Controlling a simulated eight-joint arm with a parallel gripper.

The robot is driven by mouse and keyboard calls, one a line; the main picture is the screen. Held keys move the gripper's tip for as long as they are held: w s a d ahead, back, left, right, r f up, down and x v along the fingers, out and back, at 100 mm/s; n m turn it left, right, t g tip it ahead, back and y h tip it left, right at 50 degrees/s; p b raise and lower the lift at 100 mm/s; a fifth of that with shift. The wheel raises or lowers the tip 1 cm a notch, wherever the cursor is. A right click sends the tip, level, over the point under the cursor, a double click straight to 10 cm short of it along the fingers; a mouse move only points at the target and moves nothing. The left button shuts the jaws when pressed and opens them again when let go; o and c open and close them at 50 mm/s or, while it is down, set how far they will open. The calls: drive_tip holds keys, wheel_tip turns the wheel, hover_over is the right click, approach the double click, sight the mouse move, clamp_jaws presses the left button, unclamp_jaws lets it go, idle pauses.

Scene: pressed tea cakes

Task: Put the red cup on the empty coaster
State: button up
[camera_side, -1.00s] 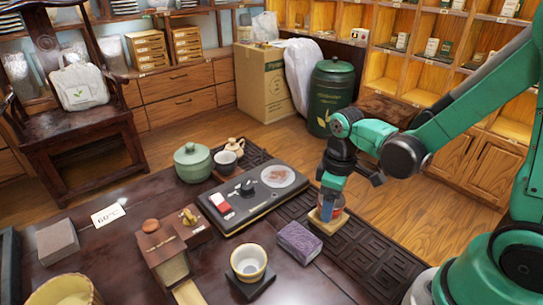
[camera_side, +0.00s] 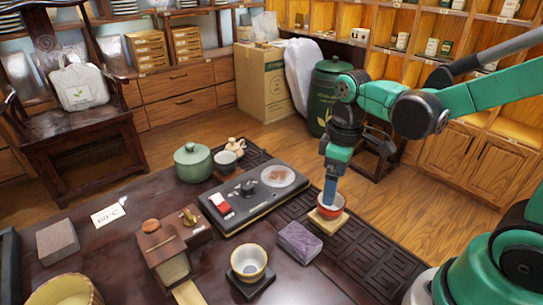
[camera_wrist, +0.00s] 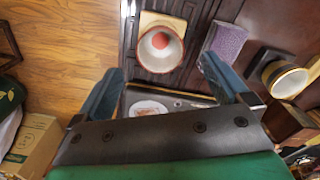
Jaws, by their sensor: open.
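The red cup (camera_side: 337,207) stands upright on a light wooden coaster (camera_side: 319,225) on the dark slatted mat. In the wrist view the cup (camera_wrist: 160,62) and a strip of the coaster (camera_wrist: 150,18) show just ahead of the fingers. My gripper (camera_side: 328,203) is open, with its fingertips close above or beside the cup's rim. In the wrist view my gripper (camera_wrist: 163,66) has its two fingers wide apart, with nothing held between them.
A green lidded pot (camera_side: 192,165) stands farther back. The mat's front right (camera_side: 375,264) is clear.

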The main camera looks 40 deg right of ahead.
sight(322, 215)
drive_tip(key=r+m+t, duration=0.1)
drive_tip(key=t, duration=0.1)
drive_tip(key=a+r+m+t, duration=0.1)
drive_tip(key=r+m+t, duration=0.1)
drive_tip(key=a+r+m+t, duration=0.1)
drive_tip(key=r+t, duration=0.1)
drive_tip(key=t, duration=0.1)
drive_tip(key=shift+w+r+m, duration=0.1)
drive_tip(key=shift+r+m, duration=0.05)
drive_tip(key=shift+m, duration=0.25)
